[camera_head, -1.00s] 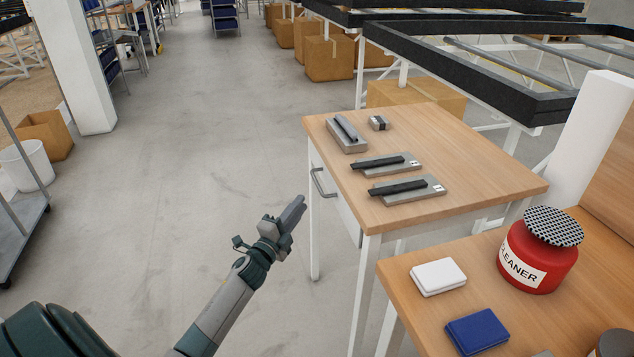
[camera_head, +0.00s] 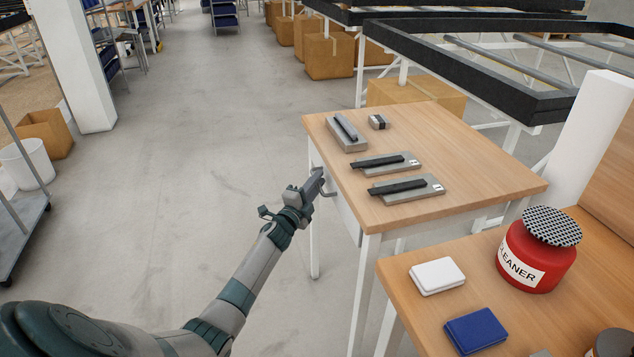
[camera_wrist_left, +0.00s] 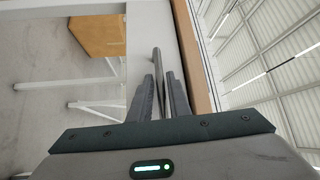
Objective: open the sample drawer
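The sample drawer (camera_head: 347,214) is in the left side of the wooden-topped table and looks closed. Its bar handle (camera_head: 329,193) sticks out from the front and is partly covered by my gripper. My left gripper (camera_head: 317,180) is at the handle. In the left wrist view, the two fingers (camera_wrist_left: 161,90) are apart, with the handle (camera_wrist_left: 157,62) running into the gap between them. I cannot tell whether either finger touches it. The pale drawer front (camera_wrist_left: 140,38) lies beyond the fingertips. My right gripper is not in view.
The table top (camera_head: 455,200) carries several grey blocks and plates with dark bars. A nearer bench (camera_head: 400,277) holds a red cleaner jar (camera_head: 535,258), a white box (camera_head: 437,276) and a blue box (camera_head: 477,330). The floor (camera_head: 190,190) left of the table is clear.

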